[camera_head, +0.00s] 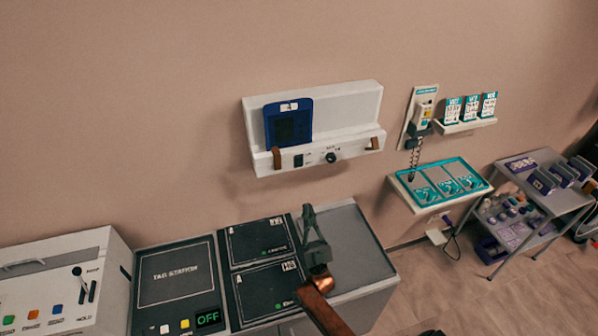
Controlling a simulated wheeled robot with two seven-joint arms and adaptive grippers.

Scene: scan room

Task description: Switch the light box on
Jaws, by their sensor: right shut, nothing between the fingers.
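The light box (348,104) is a white wall unit with a ledge along its bottom. Its panel looks plain white, and I cannot tell whether it is lit. A dark blue holder (288,128) with a white label stands on the ledge at the left. On the front of the ledge are a small dark switch (298,160) and a round black knob (331,157). My right gripper (309,211) is shut and empty, pointing up above the counter. In the picture it is below the light box, apart from the switch and knob. My left gripper is out of view.
Below is a counter with a tag station (175,275), its display (208,318) reading OFF, black panels (262,241) and a bare grey top (345,245). A white console (60,285) stands left. A wall handset (422,114), teal tray (440,182) and cart (550,200) are right.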

